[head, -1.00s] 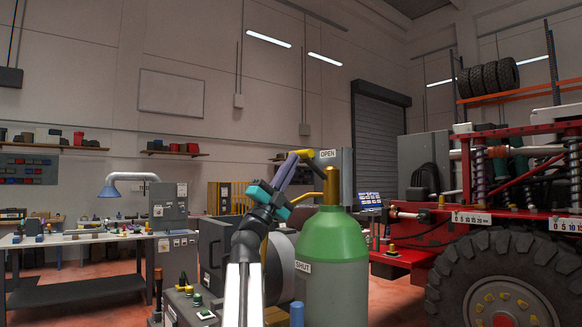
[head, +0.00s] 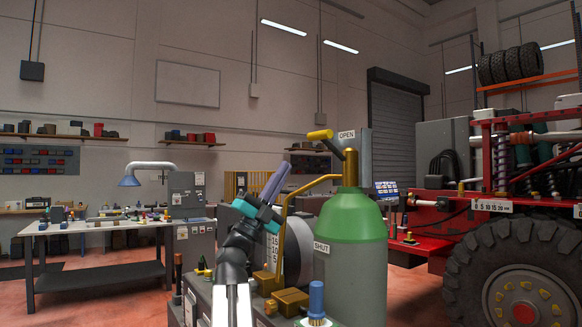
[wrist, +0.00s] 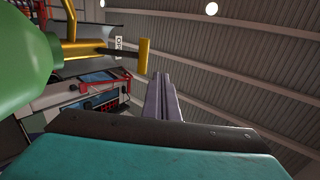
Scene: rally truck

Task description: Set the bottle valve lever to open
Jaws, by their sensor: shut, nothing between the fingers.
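The green-topped bottle (head: 357,240) stands upright right of my arm. Its brass valve is on top, and a dark lever with a yellow handle (head: 320,135) points left from it, beside the OPEN label (head: 346,134). The SHUT label (head: 321,247) is lower, left of the bottle. My gripper (head: 278,176) is shut and empty, below and left of the handle, apart from it. In the wrist view the purple-grey fingers (wrist: 163,95) are together, the yellow handle (wrist: 143,56) shows just beyond their tips, and the bottle (wrist: 22,62) is at the left.
A yellow pipe (head: 300,195) curves from the valve down behind my gripper. A grey drum (head: 298,245), brass blocks and a blue knob (head: 316,298) crowd the bottle's base. A workbench (head: 95,228) stands left, a red truck (head: 480,190) right. The air above my gripper is clear.

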